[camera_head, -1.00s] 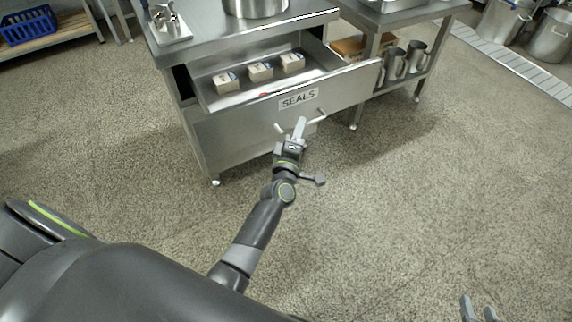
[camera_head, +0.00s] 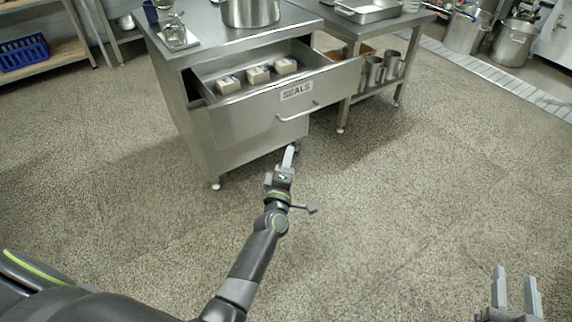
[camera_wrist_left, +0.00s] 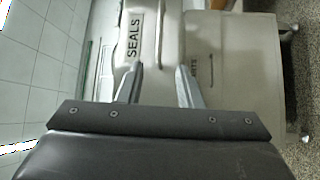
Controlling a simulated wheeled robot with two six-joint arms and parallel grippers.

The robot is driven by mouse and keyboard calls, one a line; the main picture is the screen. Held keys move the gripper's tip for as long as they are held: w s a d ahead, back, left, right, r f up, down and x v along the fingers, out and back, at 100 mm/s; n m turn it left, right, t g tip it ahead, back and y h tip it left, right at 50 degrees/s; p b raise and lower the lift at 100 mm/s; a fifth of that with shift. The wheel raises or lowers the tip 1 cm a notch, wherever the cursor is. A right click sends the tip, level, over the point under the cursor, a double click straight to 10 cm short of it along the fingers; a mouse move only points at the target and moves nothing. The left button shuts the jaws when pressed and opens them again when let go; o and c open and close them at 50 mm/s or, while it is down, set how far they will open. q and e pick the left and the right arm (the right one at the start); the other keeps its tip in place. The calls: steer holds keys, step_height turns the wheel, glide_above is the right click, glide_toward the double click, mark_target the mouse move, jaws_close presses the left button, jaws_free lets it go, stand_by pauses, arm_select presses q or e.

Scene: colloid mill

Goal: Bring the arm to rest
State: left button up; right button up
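My left gripper (camera_head: 288,158) is in front of and below the open drawer, over the floor. In the left wrist view its two fingers (camera_wrist_left: 159,84) are spread with a gap and nothing between them. The drawer (camera_head: 262,118) labelled SEALS stands pulled out, and its handle (camera_head: 299,112) is clear of the gripper. The drawer front also shows in the left wrist view (camera_wrist_left: 150,70). My right gripper (camera_head: 515,290) is at the lower right, fingers apart and empty.
Several small boxes (camera_head: 259,75) lie in the drawer. A pot (camera_head: 251,12) stands on the steel cabinet. A side table (camera_head: 385,18) with metal jugs (camera_head: 374,70) below stands to its right. The floor (camera_head: 400,210) before the cabinet is clear.

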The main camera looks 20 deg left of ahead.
stand_by(0.3)
